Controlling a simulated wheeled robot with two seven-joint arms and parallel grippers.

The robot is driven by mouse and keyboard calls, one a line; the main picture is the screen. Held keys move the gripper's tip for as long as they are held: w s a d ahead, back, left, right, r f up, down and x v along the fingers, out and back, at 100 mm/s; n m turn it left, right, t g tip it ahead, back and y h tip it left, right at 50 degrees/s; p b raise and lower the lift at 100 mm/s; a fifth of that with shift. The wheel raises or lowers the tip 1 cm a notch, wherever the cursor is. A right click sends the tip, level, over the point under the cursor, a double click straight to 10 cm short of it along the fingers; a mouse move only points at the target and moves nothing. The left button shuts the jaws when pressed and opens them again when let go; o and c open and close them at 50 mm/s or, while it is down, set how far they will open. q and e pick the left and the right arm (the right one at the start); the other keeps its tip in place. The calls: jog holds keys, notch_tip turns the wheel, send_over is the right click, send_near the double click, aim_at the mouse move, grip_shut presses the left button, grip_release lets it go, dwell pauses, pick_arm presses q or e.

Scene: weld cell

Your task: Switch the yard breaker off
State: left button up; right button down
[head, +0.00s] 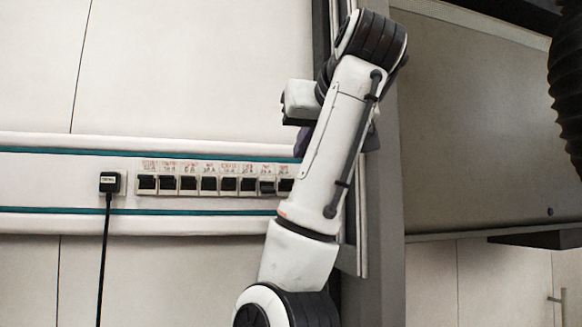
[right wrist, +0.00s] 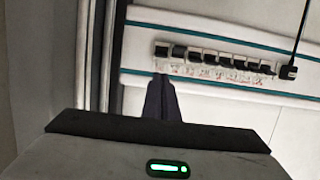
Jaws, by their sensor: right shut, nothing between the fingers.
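A row of several breakers (head: 209,184) with black toggles is set in a white wall trunking, with red labels above that are too small to read, so I cannot tell which is the yard breaker. The second from the right (head: 267,186) looks different from its neighbours. My right gripper (head: 301,144) is shut and empty, above the right end of the row. In the right wrist view the row (right wrist: 215,60) appears upside down, and my shut fingers (right wrist: 161,80) point at its left end, seemingly apart from it. My forearm partly covers the row's right end. My left gripper is not in view.
A black plug (head: 109,183) with a hanging cable (head: 103,260) sits left of the row. A grey vertical post (head: 385,200) and a large grey panel (head: 480,120) stand to the right. A black ribbed hose (head: 566,90) hangs at the far right.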

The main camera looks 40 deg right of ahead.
jog(key=p+x, duration=0.3)
jog(key=x, duration=0.7)
